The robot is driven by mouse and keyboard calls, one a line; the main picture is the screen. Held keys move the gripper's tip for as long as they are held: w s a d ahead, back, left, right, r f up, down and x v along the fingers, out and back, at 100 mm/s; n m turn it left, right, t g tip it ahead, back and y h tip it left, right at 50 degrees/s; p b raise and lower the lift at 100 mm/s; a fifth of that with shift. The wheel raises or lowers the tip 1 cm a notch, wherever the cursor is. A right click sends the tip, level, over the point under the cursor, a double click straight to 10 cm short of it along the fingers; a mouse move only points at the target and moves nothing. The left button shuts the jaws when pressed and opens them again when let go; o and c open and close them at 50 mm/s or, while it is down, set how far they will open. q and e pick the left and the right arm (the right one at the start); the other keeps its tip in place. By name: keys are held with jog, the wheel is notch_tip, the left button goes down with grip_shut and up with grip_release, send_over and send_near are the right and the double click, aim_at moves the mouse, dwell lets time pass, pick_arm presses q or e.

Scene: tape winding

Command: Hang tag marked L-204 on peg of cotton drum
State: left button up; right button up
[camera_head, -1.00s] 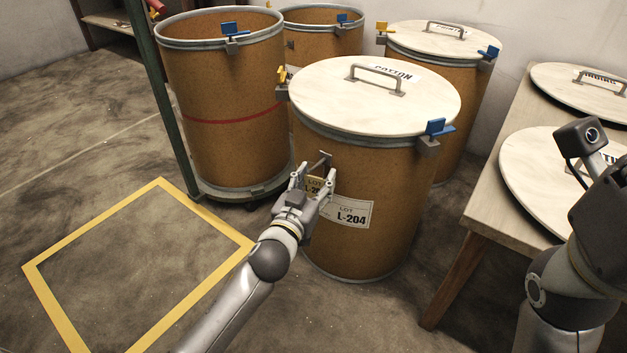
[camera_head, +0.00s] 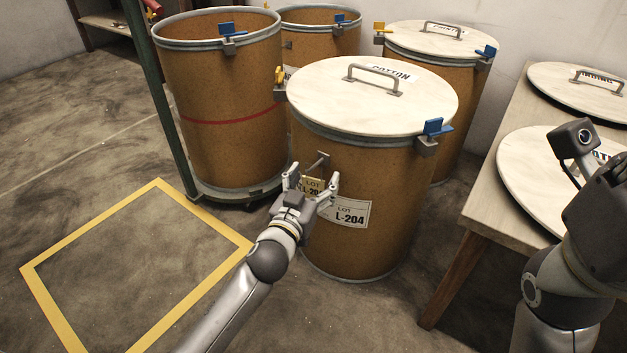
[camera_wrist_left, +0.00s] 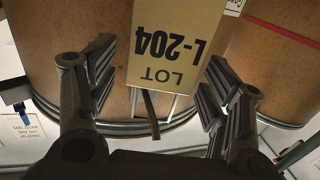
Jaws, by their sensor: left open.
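The cotton drum (camera_head: 362,235) is brown with a pale lid (camera_head: 350,95) reading COTTON. A peg (camera_head: 323,160) sticks out of its side. The tan tag (camera_head: 313,185) appears to hang from this peg; in the left wrist view the tag (camera_wrist_left: 178,40) reads LOT L-204, upside down, with the peg (camera_wrist_left: 151,115) at its top edge. My left gripper (camera_head: 311,181) is open, its fingers on either side of the tag and apart from it. A white LOT L-204 label (camera_head: 349,214) is on the drum behind. My right gripper is out of view.
An open drum with a red band (camera_head: 218,150) stands left, beside a green post (camera_head: 150,90). More drums (camera_head: 447,80) stand behind. A wooden table (camera_head: 487,205) with lids is at the right. A yellow floor frame (camera_head: 90,215) encloses clear floor at left.

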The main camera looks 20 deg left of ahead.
pick_arm(q)
jog(key=s+a, duration=0.1)
jog(key=s, duration=1.1)
